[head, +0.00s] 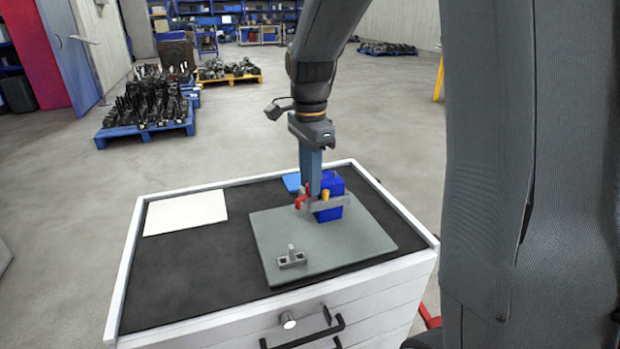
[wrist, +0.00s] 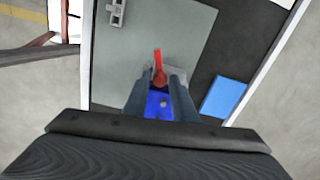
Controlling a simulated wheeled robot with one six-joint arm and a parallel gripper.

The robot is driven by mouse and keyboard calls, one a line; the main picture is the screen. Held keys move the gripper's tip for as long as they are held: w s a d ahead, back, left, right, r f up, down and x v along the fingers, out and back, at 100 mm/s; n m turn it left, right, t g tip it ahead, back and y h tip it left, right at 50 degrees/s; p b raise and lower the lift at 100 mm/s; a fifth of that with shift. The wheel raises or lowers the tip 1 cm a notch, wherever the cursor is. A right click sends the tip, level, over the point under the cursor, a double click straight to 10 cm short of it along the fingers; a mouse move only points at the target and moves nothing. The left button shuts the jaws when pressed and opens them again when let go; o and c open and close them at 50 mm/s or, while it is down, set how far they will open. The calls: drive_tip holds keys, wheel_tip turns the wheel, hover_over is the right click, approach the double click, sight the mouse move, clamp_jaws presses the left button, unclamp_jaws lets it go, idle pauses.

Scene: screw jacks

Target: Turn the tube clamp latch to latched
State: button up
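The tube clamp is a blue block (head: 329,199) with a grey bracket (head: 338,203) across its front, standing on a grey plate. Its red latch lever (head: 302,197) shows at the block's left side. A small yellow part (head: 325,195) sits at the front. My gripper (head: 312,188) points down at the latch and partly hides the clamp. In the wrist view, the fingers (wrist: 159,80) stand apart on both sides of the red latch (wrist: 158,62), with the blue block (wrist: 157,103) below. The lever's arm points toward the picture's top. I cannot tell whether either finger touches it.
The grey plate (head: 270,240) lies on a dark-topped drawer cabinet with a raised white rim (head: 128,255). A small grey fixture (head: 291,260) stands on the plate's front. A white sheet (head: 186,212) lies left; a blue piece (head: 291,182) lies behind. Loaded pallets (head: 150,126) stand farther back.

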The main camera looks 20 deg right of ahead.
wheel_tip(320, 180, up, 8)
drive_tip(key=shift+f+b, duration=0.1)
drive_tip(key=shift+b, duration=0.35)
drive_tip(key=shift+c, duration=0.2)
